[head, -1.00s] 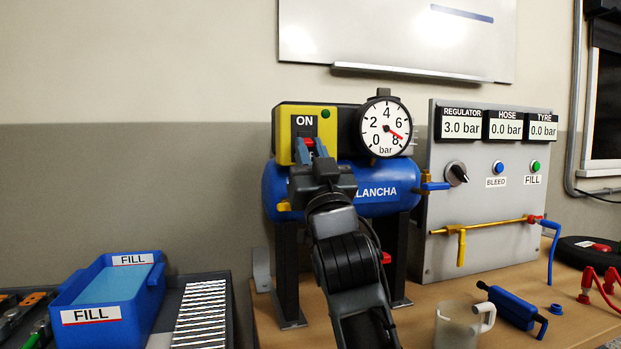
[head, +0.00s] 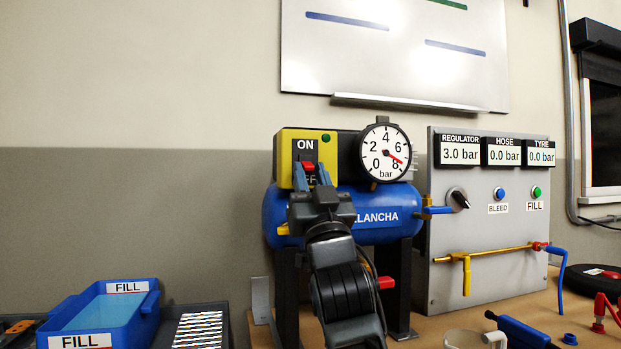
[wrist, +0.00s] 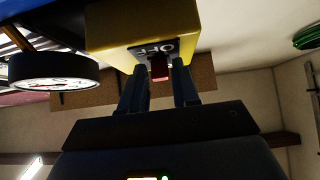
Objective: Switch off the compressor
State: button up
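The compressor is a blue tank (head: 385,199) on dark legs with a yellow switch box (head: 285,150) on top. The box has a dark switch plate (head: 305,146) marked ON above, with a lower label partly hidden. A red lever (head: 308,167) sits on the plate, and a green lamp shows at upper right. My gripper (head: 312,178) is in front of the plate, its two blue fingers near the red lever. In the wrist view the fingers (wrist: 158,88) stand apart, with the red lever (wrist: 159,69) at the gap between their tips, beside the OFF label. I cannot tell whether they touch it.
A round gauge (head: 385,152) stands close right of the switch box. A grey panel (head: 440,285) with displays, a knob and buttons is further right. A blue FILL bin (head: 127,310) is at lower left. A cup and blue tool lie on the bench at lower right.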

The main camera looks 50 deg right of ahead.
jog(key=shift+o, duration=1.3)
jog(key=b+v, duration=0.2)
jog(key=v, duration=0.6)
